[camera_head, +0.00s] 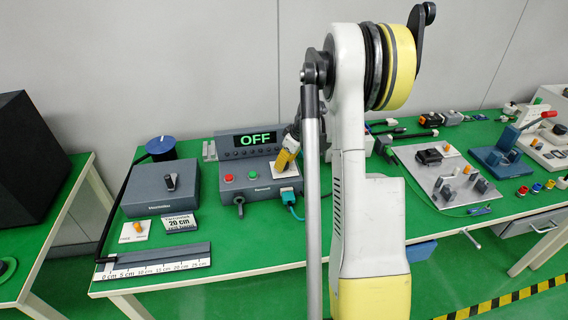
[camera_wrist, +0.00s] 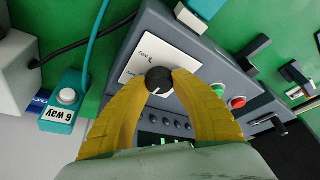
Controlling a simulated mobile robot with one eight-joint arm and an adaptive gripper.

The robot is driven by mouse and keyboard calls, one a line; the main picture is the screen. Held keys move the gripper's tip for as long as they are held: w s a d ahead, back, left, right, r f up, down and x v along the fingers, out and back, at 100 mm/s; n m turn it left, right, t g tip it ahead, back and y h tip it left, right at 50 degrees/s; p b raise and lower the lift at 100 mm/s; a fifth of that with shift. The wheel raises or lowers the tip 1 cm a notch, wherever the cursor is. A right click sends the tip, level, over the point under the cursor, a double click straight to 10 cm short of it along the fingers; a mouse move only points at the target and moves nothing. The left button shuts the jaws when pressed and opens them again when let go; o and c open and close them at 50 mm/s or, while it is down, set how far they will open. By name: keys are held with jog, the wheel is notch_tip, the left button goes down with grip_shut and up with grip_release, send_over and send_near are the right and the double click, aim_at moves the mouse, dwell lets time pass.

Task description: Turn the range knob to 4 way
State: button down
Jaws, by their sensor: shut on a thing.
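The black round range knob (camera_wrist: 158,80) stands on a white label plate (camera_wrist: 134,70), which also shows in the head view (camera_head: 283,174), on the grey console (camera_head: 255,183). A white mark shows on the knob's lower edge in the wrist view. The plate's small labels are too small to read surely. My gripper (camera_wrist: 159,80) has yellow fingers shut on the knob, one fingertip at each side. In the head view my gripper (camera_head: 286,159) covers the knob from above.
The console display (camera_head: 254,140) reads "OFF". Red (camera_wrist: 238,103) and green (camera_wrist: 218,89) buttons sit beside the plate. A teal block (camera_wrist: 63,100) is marked "6 way". A teal connector (camera_head: 290,197) is at the console's front. A grey box (camera_head: 162,190) stands to the left.

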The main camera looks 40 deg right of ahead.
dwell(0.4)
jog(key=c, duration=1)
grip_release()
jog(key=shift+c, duration=0.2)
jog(key=v, duration=1.2)
